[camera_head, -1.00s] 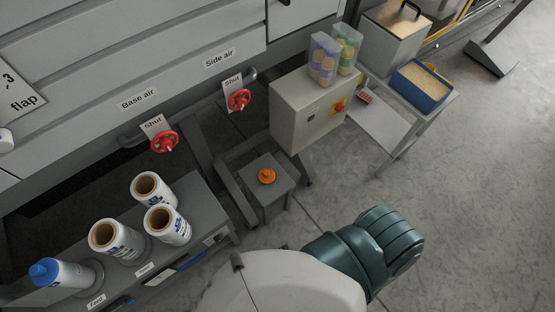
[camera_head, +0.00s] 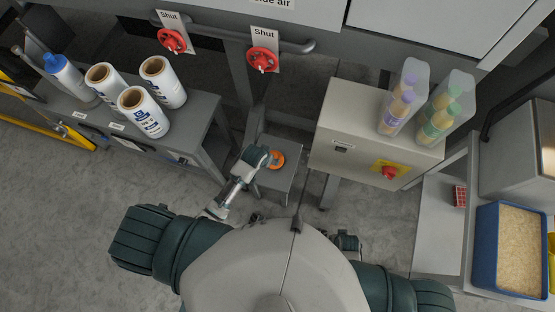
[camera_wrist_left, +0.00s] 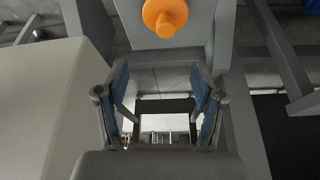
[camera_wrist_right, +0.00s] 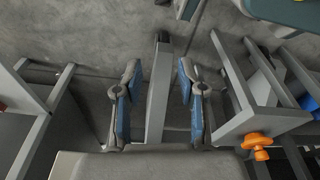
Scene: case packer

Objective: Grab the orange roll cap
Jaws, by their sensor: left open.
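The orange roll cap (camera_head: 277,159) lies on the small grey stool (camera_head: 275,183) between the bench and the control box. My arm coming from the left reaches right beside the cap and partly covers its left side; its fingers are not clear in the head view. In the left wrist view my left gripper (camera_wrist_left: 160,82) is open and empty, with the cap (camera_wrist_left: 165,16) beyond its fingertips at the top. In the right wrist view my right gripper (camera_wrist_right: 160,78) is open and empty, with the cap (camera_wrist_right: 257,144) off to the right.
A bench (camera_head: 190,128) with white rolls (camera_head: 143,112) and a blue-capped bottle (camera_head: 68,76) stands on the left. The control box (camera_head: 345,130) carries clear bins of bottles (camera_head: 404,98). Red valves (camera_head: 263,60) are behind the stool. A blue tray (camera_head: 483,245) is at right.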

